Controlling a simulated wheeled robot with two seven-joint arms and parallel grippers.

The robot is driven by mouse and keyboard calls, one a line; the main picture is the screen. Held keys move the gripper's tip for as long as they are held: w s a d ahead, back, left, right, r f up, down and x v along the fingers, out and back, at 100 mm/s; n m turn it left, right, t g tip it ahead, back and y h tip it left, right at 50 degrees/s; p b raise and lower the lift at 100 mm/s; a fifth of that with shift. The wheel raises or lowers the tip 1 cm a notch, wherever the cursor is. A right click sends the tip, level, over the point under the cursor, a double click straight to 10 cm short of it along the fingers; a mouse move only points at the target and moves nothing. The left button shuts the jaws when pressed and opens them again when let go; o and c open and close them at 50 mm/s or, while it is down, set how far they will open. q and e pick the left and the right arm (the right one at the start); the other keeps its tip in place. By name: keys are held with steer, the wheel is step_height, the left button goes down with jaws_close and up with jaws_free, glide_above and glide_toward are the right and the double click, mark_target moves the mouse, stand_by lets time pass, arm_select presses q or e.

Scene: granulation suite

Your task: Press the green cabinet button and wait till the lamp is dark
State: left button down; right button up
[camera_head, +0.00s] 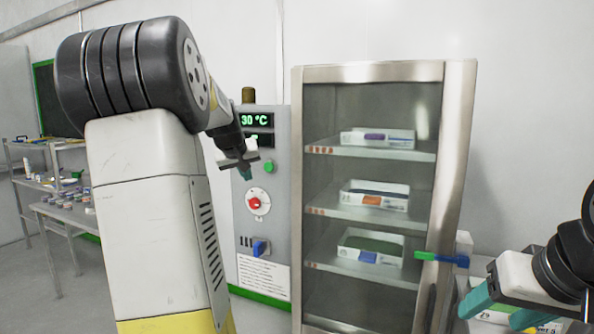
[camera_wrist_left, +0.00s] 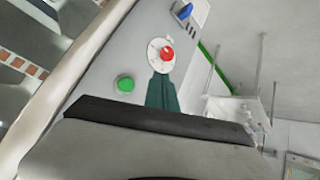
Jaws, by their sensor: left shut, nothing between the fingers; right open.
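The green button (camera_head: 270,167) is on the grey control panel (camera_head: 276,215), left of the glass-fronted cabinet (camera_head: 300,200). My left gripper (camera_head: 245,172) is shut and empty, in front of the panel just left of the button. In the left wrist view its teal fingertips (camera_wrist_left: 162,92) show to the right of the green button (camera_wrist_left: 125,84), apart from it in the picture; the depth gap is hard to tell. The lamp (camera_head: 248,95) on top of the panel looks dark brownish, with no clear glow. My right gripper (camera_head: 502,308) is open and empty at the lower right.
The panel carries a 30 °C display (camera_head: 255,120), a red knob (camera_head: 254,203) and a blue switch (camera_head: 261,247). Boxes stand on the cabinet shelves. A blue-and-green piece (camera_head: 441,258) sits at the cabinet's right edge. Tables with small items (camera_head: 75,195) stand at left.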

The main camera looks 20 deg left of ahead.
mark_target(265, 166)
arm_select(q)
steer(key=shift+w+d, duration=0.15)
steer(key=shift+w, duration=2.05)
steer(key=shift+w+d, duration=0.15)
steer(key=shift+w, duration=2.05)
steer(key=shift+w, duration=0.4)
steer(key=shift+w, duration=0.5)
steer(key=shift+s, duration=0.9)
